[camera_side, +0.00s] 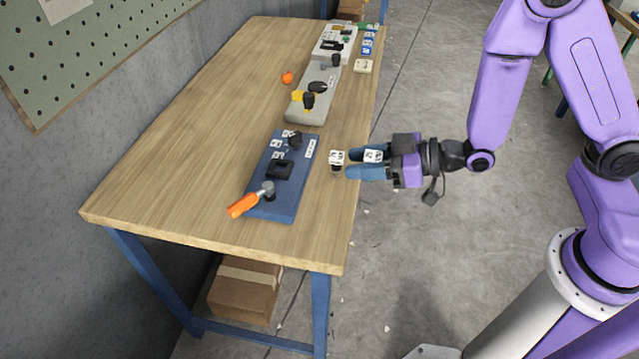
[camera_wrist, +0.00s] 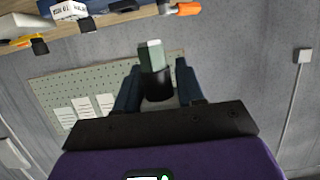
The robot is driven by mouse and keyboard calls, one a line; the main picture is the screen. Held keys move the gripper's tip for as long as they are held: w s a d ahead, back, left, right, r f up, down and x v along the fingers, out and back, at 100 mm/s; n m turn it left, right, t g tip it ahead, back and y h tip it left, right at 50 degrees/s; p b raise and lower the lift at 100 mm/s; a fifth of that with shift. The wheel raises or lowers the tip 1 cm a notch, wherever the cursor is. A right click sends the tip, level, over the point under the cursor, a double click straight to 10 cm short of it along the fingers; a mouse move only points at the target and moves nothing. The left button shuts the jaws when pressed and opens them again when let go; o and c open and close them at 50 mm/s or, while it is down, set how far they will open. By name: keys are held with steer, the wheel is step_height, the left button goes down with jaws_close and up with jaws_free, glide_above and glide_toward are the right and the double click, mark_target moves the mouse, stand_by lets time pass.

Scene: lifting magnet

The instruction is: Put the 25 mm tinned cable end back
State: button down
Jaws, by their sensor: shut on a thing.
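My gripper (camera_side: 348,164) is off the right edge of the table, with its blue fingers pointing left. It is shut on a small piece (camera_side: 336,158) with a white, marked block and a dark part below. In the wrist view this piece (camera_wrist: 153,68) is a pale block on a dark cylinder between the fingers (camera_wrist: 154,88). Its marking is too small to read, so I cannot tell whether it is the 25 mm tinned cable end. A blue board (camera_side: 259,208) lies left of the gripper, with a black square frame (camera_side: 280,168) and a black knob (camera_side: 294,140) on it.
A grey board (camera_side: 300,113) with black and yellow knobs, a pale board (camera_side: 325,55) and an orange object (camera_side: 287,77) are farther back. The table's left side (camera_side: 190,150) is clear.

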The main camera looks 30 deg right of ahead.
steer(key=w, duration=0.2)
glide_above(302, 187)
steer(key=s+d, duration=0.3)
step_height(302, 187, down, 7)
steer(key=shift+f, duration=0.15)
steer(key=shift+w+a+f, duration=0.1)
steer(key=shift+w+f, duration=0.1)
steer(key=shift+f, duration=1.6)
steer(key=c, duration=0.7)
jaws_free()
steer(key=shift+f, duration=0.15)
